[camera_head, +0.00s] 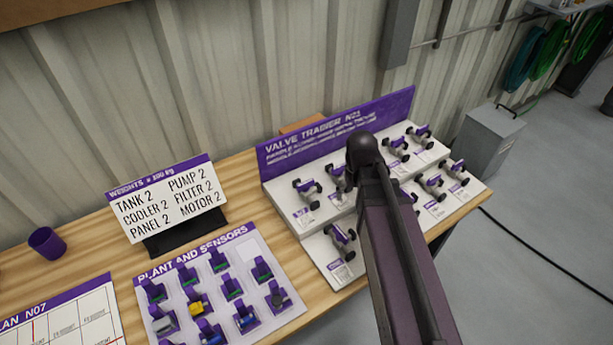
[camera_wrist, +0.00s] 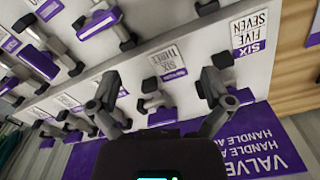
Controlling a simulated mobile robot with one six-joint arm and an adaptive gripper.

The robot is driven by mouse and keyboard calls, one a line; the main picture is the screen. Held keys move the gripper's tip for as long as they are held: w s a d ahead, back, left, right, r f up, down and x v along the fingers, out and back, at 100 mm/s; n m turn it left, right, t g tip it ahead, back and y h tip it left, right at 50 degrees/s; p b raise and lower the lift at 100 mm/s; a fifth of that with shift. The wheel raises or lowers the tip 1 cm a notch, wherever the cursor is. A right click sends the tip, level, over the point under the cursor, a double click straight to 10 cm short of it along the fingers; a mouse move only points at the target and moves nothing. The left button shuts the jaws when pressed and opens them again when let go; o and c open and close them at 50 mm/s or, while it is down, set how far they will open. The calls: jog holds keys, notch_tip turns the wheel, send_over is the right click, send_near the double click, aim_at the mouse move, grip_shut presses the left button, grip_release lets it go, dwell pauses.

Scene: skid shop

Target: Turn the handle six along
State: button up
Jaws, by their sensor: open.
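The valve trainer (camera_head: 340,127) is a white two-step board with a purple header, carrying grey valves in a back row and a front row. My arm crosses it in the head view and hides some valves; my gripper cannot be made out there. In the wrist view, which is upside down, my gripper (camera_wrist: 160,88) is open and empty. A grey valve with a purple handle (camera_wrist: 161,117) shows between its fingers, at a depth I cannot judge. Another valve (camera_wrist: 220,75) stands by the right finger.
A plant and sensors board (camera_head: 240,262), a weights sign (camera_head: 165,200) and a purple cup (camera_head: 46,242) stand on the wooden bench left of the trainer. A corrugated wall is behind. A grey box (camera_head: 487,140) stands on the floor to the right.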

aim_at(305, 183)
jog(key=w+a+r+n+p, duration=0.2)
jog(key=w+a+r+p, duration=0.1)
jog(key=a, duration=0.4)
jog(key=w+a+r+n+p, duration=0.2)
jog(key=w+a+r+p, duration=0.2)
jog(key=w+a+r, duration=0.1)
jog(key=shift+a+r+p, duration=0.3)
jog(key=shift+a+r, duration=0.2)
jog(key=shift+a, duration=0.5)
jog(key=shift+f, duration=0.1)
notch_tip(305, 183, down, 14)
jog(key=b, duration=1.3)
jog(key=shift+r+b, duration=0.2)
jog(key=shift+b, duration=0.2)
jog(key=shift+w, duration=0.1)
jog(key=c, duration=0.8)
